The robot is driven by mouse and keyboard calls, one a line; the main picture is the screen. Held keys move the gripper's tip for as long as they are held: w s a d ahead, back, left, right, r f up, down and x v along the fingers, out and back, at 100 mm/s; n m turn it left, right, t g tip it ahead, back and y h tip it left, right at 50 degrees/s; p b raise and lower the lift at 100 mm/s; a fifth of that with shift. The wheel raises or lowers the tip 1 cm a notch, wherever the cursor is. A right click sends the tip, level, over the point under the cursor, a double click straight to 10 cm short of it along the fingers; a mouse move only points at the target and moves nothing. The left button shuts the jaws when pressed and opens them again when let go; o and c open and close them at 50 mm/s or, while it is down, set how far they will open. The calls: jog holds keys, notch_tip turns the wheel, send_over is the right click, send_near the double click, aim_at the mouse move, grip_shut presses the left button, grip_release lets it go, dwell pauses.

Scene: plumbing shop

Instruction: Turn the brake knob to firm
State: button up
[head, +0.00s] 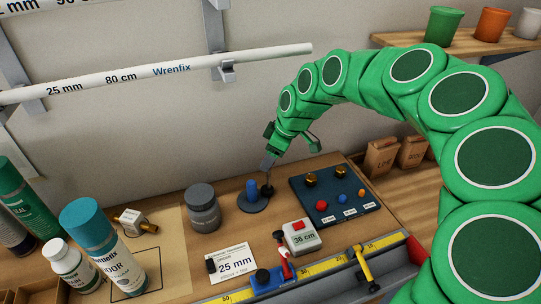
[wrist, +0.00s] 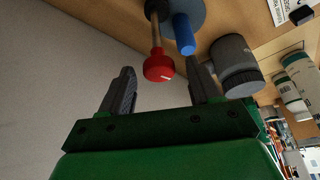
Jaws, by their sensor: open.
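A red round knob (wrist: 158,69) with a small white mark tops a brass-coloured shaft (wrist: 157,35) in the wrist view. It appears to be the brake knob; no firm label can be read. My gripper (wrist: 161,66) is open, with one finger on each side of the knob near fingertip level. I see gaps between the knob and both fingers, and cannot tell the exact depth. In the head view my gripper (head: 268,163) points down over the black foot (head: 267,190) beside the blue post, and the knob is hidden there.
A blue post (head: 252,188) on a dark round base (head: 250,205) stands close to my gripper. A lidded grey jar (head: 202,209) is just left. A dark board (head: 335,195) with coloured knobs lies right. A white pipe (head: 160,73) hangs on the wall behind.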

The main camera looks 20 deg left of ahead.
jog(key=v, duration=0.7)
jog(key=shift+r, duration=0.4)
jog(key=shift+d, duration=0.15)
jog(key=s+d+r+m+h, duration=0.1)
jog(key=s+d+r+m, duration=0.25)
jog(key=s+d, duration=0.45)
jog(key=s+d+r+m+h, duration=0.15)
jog(key=s+d+m, duration=0.25)
jog(key=d, duration=0.9)
jog(key=s+d+f+m+h, duration=0.1)
jog(key=s+d+f+m, duration=0.1)
jog(key=s+d+m, duration=0.4)
jog(key=s+d+f+m+g+h, duration=0.1)
jog(key=s+d+f+m, duration=0.2)
jog(key=s+d, duration=0.9)
jog(key=s+m, duration=0.2)
jog(key=m, duration=0.1)
jog(key=shift+d+f, duration=0.2)
jog(key=shift+d, duration=0.05)
